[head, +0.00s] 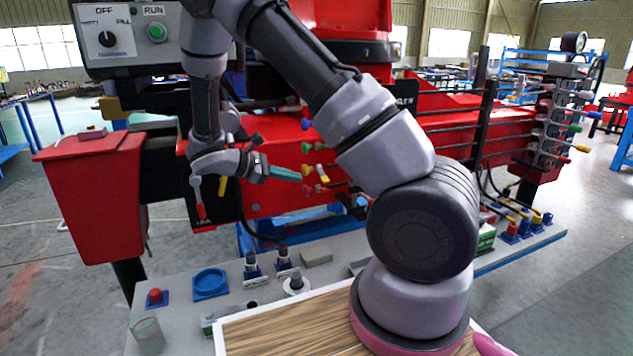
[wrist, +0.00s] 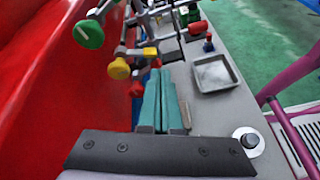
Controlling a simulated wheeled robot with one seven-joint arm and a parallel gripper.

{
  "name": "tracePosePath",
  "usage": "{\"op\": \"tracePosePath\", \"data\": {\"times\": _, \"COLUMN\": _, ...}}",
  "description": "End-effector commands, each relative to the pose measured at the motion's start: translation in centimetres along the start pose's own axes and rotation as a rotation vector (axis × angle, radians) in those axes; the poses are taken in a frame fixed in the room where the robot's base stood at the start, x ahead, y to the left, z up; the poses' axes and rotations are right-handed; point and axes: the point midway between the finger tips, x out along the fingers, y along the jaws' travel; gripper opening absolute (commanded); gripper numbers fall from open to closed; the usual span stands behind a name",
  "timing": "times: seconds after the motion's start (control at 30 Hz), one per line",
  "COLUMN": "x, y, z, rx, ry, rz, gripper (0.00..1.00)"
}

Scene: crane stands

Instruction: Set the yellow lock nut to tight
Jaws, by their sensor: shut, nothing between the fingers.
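A small yellow piece, which looks like the lock nut (wrist: 150,52), sits on the valve fittings just beyond my fingertips in the wrist view. In the head view a yellow piece (head: 320,173) shows just right of my gripper (head: 302,175). My gripper (wrist: 160,75) is shut and empty, its teal fingers together and pointing at the fittings. I cannot tell whether the fingertips touch the yellow piece. Its exact turn is too small to read.
A round yellow knob (wrist: 118,69), a green knob (wrist: 88,34) and a red knob (wrist: 137,89) stand close left of my fingers. A red panel (wrist: 40,70) fills the left side. A grey tray (wrist: 213,74) lies on the bench at right.

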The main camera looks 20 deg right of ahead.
Motion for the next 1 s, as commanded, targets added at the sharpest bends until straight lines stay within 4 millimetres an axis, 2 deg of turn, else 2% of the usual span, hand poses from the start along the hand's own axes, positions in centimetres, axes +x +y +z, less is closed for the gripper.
{"op": "tracePosePath", "data": {"times": 0.03, "x": 0.0, "y": 0.0, "z": -0.8, "rx": -0.028, "ry": -0.022, "rz": 0.029, "gripper": 0.00}}
{"op": "tracePosePath", "data": {"times": 0.2, "x": 0.0, "y": 0.3, "z": -2.1, "rx": -0.080, "ry": -0.062, "rz": 0.090, "gripper": 0.00}}
{"op": "tracePosePath", "data": {"times": 0.67, "x": 0.2, "y": 0.4, "z": -2.3, "rx": -0.089, "ry": -0.069, "rz": 0.099, "gripper": 0.00}}
{"op": "tracePosePath", "data": {"times": 0.83, "x": 2.2, "y": 0.6, "z": -2.1, "rx": -0.088, "ry": -0.070, "rz": 0.096, "gripper": 0.00}}
{"op": "tracePosePath", "data": {"times": 1.0, "x": 5.4, "y": 0.8, "z": -1.9, "rx": -0.089, "ry": -0.071, "rz": 0.095, "gripper": 0.00}}
